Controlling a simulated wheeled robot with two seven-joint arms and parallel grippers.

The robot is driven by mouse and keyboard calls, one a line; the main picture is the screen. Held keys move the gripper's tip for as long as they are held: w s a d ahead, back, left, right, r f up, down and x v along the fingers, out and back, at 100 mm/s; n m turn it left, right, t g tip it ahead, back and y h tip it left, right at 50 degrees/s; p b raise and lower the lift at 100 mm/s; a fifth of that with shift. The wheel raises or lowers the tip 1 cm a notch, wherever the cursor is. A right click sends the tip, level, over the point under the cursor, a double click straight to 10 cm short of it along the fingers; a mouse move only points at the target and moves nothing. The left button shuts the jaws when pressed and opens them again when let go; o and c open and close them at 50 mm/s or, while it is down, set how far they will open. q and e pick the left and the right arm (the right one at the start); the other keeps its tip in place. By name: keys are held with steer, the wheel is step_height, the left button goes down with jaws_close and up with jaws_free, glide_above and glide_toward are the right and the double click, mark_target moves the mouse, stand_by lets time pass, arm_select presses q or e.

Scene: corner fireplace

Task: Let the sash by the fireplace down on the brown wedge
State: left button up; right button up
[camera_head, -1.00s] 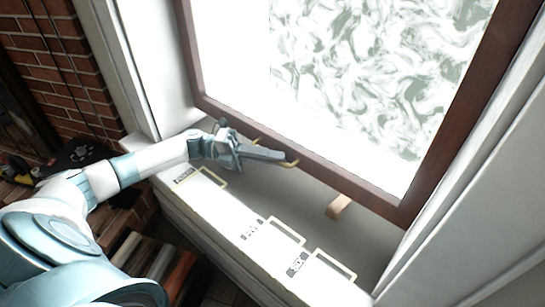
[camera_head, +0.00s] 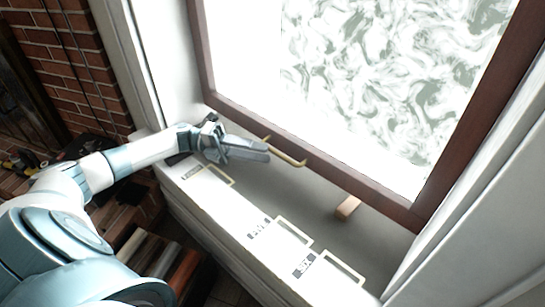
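The sash is a brown-framed window (camera_head: 340,178) with a bright patterned pane. A brass bar handle (camera_head: 288,153) is on its bottom rail. The brown wedge (camera_head: 347,208) is a small light-brown block on the grey sill, partly under the rail toward the right. I cannot tell whether rail and wedge touch. My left gripper (camera_head: 267,153) is just left of the handle, with its two grey fingers slightly apart and nothing seen between them. My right gripper is out of view.
The white front ledge (camera_head: 238,215) carries several pale outlined marks with dark labels. A white window jamb (camera_head: 490,185) bounds the right side. A brick wall (camera_head: 72,65) and dark fireplace items are at the left. The sill around the wedge is clear.

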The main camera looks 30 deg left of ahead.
arm_select(q)
steer(key=v, duration=0.4)
steer(key=shift+f+b, duration=0.1)
steer(key=shift+b, duration=0.3)
steer(key=shift+s+a, duration=0.15)
steer(key=shift+a, duration=0.5)
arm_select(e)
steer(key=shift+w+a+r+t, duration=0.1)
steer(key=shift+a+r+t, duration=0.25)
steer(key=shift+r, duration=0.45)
arm_select(q)
steer(key=shift+c, duration=0.7)
steer(key=shift+c, duration=0.7)
steer(key=shift+d+r+n, duration=0.1)
steer(key=shift+r+n, duration=0.2)
steer(key=shift+r, duration=0.1)
steer(key=r+n+y+p, duration=0.1)
steer(key=n, duration=0.1)
steer(key=r+n+g+y+p, duration=0.1)
steer(key=n+p, duration=0.1)
steer(key=w+r+n+g+y+p, duration=0.1)
steer(key=n, duration=0.2)
steer(key=shift+a, duration=0.4)
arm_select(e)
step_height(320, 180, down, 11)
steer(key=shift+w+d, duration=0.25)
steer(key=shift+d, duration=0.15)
